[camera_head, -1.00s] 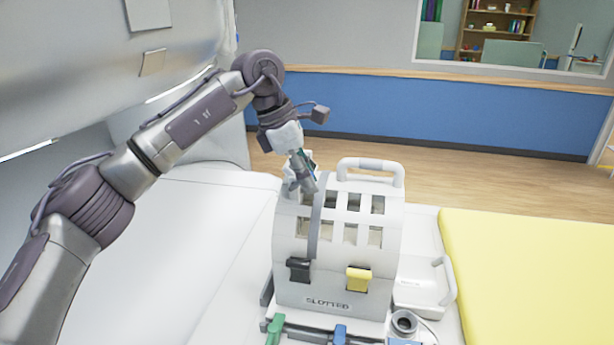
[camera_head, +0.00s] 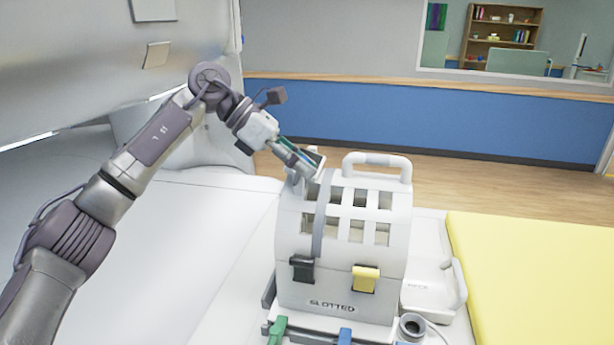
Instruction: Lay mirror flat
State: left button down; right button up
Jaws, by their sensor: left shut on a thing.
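The white head coil marked "SLOTTED" (camera_head: 342,285) stands upright on the white table. My left gripper (camera_head: 306,168) is at the coil's upper left edge, coming in from the upper left at a slant. It is shut on a small tilted piece with a pale frame (camera_head: 318,158), which looks like the mirror. The gripper covers much of this piece, so its exact angle is hard to tell. A grey curved band (camera_head: 322,215) runs down the coil just below it. My right gripper is not in view.
A white handle (camera_head: 378,160) arches over the coil's top. Black (camera_head: 302,268) and yellow (camera_head: 365,278) latches sit on its front. A yellow pad (camera_head: 530,270) lies to the right. The white table (camera_head: 200,260) left of the coil is clear.

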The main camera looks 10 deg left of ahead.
pick_arm(q)
jog(key=a+h+b, duration=0.1)
jog(key=h+b, duration=0.1)
jog(key=shift+h, duration=0.4)
jog(key=shift+a+r+h+b, duration=0.1)
jog(key=shift+a+h+b, duration=0.05)
jog(key=shift+h+b, duration=0.2)
jog(key=c, duration=0.9)
grip_release()
jog(key=shift+c, duration=0.2)
jog(key=shift+a, duration=0.15)
jog(key=v, duration=1.2)
jog(key=shift+s, duration=0.15)
